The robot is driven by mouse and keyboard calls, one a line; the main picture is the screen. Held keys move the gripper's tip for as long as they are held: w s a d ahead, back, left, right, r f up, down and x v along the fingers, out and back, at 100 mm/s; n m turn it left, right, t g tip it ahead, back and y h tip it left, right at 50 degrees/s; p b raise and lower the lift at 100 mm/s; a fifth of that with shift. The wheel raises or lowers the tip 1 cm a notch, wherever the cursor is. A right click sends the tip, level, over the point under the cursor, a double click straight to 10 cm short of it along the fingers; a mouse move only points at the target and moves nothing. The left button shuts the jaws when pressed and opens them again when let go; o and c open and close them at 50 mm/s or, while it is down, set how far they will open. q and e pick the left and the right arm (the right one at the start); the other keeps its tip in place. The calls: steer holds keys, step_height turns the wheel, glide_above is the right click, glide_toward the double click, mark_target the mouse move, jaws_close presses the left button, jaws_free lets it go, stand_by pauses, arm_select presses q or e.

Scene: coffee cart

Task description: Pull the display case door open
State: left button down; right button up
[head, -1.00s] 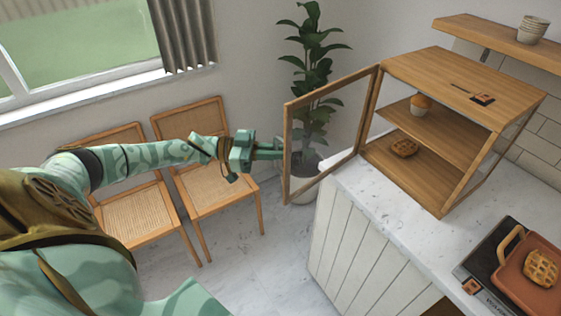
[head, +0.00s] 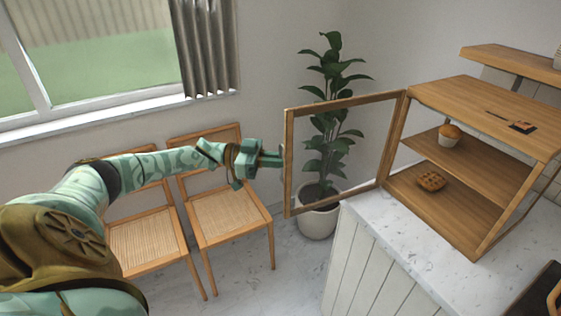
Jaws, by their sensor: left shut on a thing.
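The wooden display case (head: 488,108) stands on the marble counter at the right, its front open to view. Its glazed, wood-framed door (head: 288,165) is swung wide out to the left, past the counter's end. A muffin (head: 449,135) sits on the upper shelf and a waffle-like pastry (head: 431,181) on the lower one. My left gripper (head: 275,159) is at the door's free edge, shut on the door there; the exact grip point is small and partly hidden. My right gripper is not in view.
A potted plant (head: 318,221) stands behind the door. Two cane chairs (head: 228,215) are by the wall under my left arm. The counter (head: 395,225) is clear in front of the case. A dark appliance (head: 540,295) is at the lower right.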

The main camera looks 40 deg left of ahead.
arm_select(q)
steer(key=c, duration=1.6)
jaws_free()
steer(key=shift+w+d, duration=0.1)
steer(key=b+v, duration=0.3)
steer(key=v, duration=1.3)
